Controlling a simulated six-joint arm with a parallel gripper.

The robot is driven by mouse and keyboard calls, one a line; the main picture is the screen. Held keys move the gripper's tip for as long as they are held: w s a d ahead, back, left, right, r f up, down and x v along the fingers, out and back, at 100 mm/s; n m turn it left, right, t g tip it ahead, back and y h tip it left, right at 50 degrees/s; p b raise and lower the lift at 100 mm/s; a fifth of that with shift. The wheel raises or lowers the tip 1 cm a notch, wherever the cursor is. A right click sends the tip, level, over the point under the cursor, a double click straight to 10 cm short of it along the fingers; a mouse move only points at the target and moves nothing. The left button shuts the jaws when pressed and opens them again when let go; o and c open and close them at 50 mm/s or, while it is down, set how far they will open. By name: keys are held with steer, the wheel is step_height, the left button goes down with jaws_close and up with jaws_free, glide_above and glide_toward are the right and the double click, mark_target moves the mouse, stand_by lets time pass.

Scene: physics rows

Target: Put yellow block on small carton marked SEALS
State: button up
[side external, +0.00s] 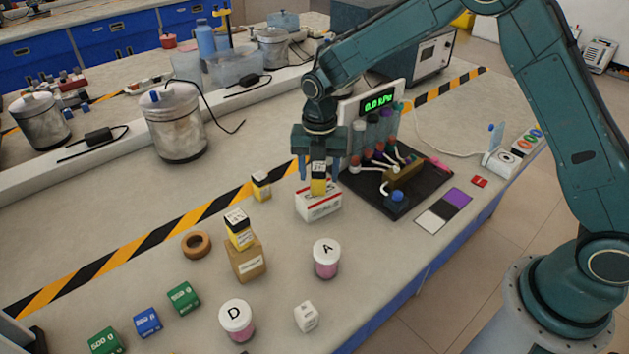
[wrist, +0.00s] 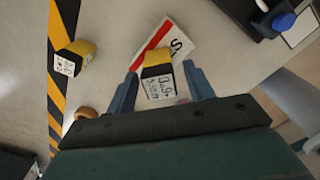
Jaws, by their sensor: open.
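A yellow block (side external: 319,187) with a black band and a white labelled face stands upright on the small white-and-red carton (side external: 318,207). In the wrist view the block (wrist: 158,84) is between my fingers, with the carton (wrist: 176,42) and part of its lettering behind it. My gripper (side external: 320,177) is open around the block, one finger on each side. In the wrist view my gripper (wrist: 160,74) shows gaps between the fingers and the block. The contact between block and carton is partly hidden.
A similar yellow block (side external: 261,190) stands on the bench to the left, and another (side external: 239,236) sits on a brown box (side external: 248,263). A dark tray with tubing (side external: 430,184) lies close right of the carton. Jar A (side external: 327,262) stands in front.

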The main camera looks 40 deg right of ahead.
mark_target(321, 167)
step_height(321, 167, up, 10)
steer(key=shift+f, duration=0.1)
stand_by(0.4)
stand_by(0.5)
steer(key=shift+s+d+r, duration=0.15)
steer(key=shift+s+r, duration=0.05)
steer(key=shift+r, duration=0.15)
steer(key=s+d+r+m+t, duration=0.1)
steer(key=s+d+r+m, duration=0.2)
steer(key=s+r+m, duration=0.35)
steer(key=s+d+r+m+t, duration=0.2)
steer(key=s+d+r+m, duration=0.1)
steer(key=s+r+m, duration=0.3)
steer(key=s+d+f+m+t, duration=0.1)
steer(key=s+d+m+t, duration=0.1)
steer(key=s+m, duration=1.2)
steer(key=s+d, duration=0.1)
steer(key=s, duration=0.2)
steer(key=shift+s+d+t, duration=0.15)
steer(key=shift+s+t, duration=0.15)
steer(key=shift+s, duration=0.1)
